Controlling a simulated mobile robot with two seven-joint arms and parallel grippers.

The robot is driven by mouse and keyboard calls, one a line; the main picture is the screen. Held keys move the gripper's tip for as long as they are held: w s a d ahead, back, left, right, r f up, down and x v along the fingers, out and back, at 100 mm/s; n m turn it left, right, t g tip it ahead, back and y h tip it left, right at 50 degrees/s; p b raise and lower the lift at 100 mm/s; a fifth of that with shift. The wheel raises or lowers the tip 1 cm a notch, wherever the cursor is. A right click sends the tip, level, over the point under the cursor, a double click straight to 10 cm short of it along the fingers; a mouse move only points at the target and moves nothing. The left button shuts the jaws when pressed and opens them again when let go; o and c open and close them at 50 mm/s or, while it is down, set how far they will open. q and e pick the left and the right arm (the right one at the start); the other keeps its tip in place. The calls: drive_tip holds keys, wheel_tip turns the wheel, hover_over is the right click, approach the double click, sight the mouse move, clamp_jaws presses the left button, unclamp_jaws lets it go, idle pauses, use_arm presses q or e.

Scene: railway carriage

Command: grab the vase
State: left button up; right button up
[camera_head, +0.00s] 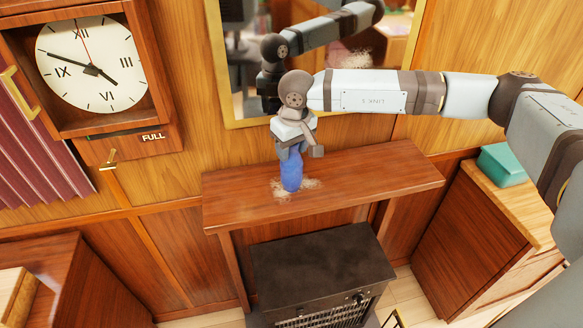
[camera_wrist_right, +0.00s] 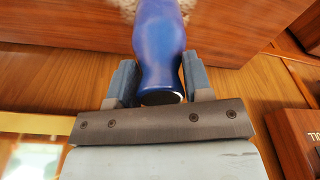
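The blue vase (camera_head: 291,173) stands upright on the wooden shelf (camera_head: 390,183), on a pale fuzzy patch. My right gripper (camera_head: 290,150) points down at the vase from above, its fingers around the upper part. In the right wrist view the vase (camera_wrist_right: 159,45) lies between the two blue-grey fingers (camera_wrist_right: 160,80), its open rim towards the palm. The fingers are very close to its sides; I cannot tell whether both touch it. My left gripper is not in view.
A gold-framed mirror (camera_head: 222,60) hangs behind the shelf. A wall clock (camera_head: 92,65) is at the upper left. A black heater (camera_head: 318,265) stands below the shelf. A teal box (camera_head: 502,165) sits on a cabinet at the right. The shelf is clear on both sides of the vase.

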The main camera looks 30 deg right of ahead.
clamp_jaws()
drive_tip(key=shift+r, duration=0.1)
